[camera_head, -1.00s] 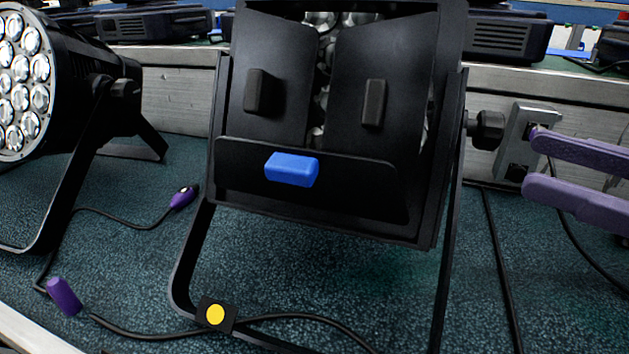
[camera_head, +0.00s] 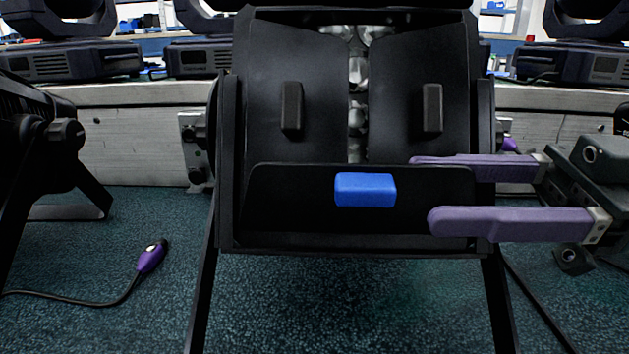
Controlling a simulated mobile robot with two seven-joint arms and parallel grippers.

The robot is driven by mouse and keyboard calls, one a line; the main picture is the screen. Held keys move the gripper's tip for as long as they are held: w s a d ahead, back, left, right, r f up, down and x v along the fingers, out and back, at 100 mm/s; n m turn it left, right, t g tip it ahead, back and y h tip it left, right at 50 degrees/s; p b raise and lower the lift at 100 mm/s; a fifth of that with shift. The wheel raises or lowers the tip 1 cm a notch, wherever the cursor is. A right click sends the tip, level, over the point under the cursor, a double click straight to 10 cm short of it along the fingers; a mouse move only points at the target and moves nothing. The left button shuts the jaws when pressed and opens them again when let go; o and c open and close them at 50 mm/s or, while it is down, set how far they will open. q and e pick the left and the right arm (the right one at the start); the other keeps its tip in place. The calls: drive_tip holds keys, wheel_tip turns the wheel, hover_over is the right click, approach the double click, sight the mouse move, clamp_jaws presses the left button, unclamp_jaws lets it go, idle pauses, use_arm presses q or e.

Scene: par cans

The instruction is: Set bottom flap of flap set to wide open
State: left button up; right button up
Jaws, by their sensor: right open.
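The flap set is a black par can front with two side flaps, left (camera_head: 292,80) and right (camera_head: 421,75), and a bottom flap (camera_head: 290,207). The bottom flap carries a blue tab (camera_head: 365,190) at its middle. It slants in front of the lower ends of the side flaps. Lenses (camera_head: 357,90) show in the gap between the side flaps. My right gripper (camera_head: 422,190) has two purple fingers, open, reaching in from the right. They overlap the right part of the bottom flap, right of the blue tab and apart from it. My left gripper is not in view.
A second black lamp (camera_head: 40,140) stands at the left edge. A cable with a purple plug (camera_head: 150,257) lies on the teal carpet. Other dark fixtures (camera_head: 75,60) stand on the ledge behind. The yoke legs flank the lamp; the carpet in front is clear.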

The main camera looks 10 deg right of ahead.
sight(394, 192)
drive_tip(key=x, duration=0.5)
drive_tip(key=shift+c, duration=0.3)
clamp_jaws()
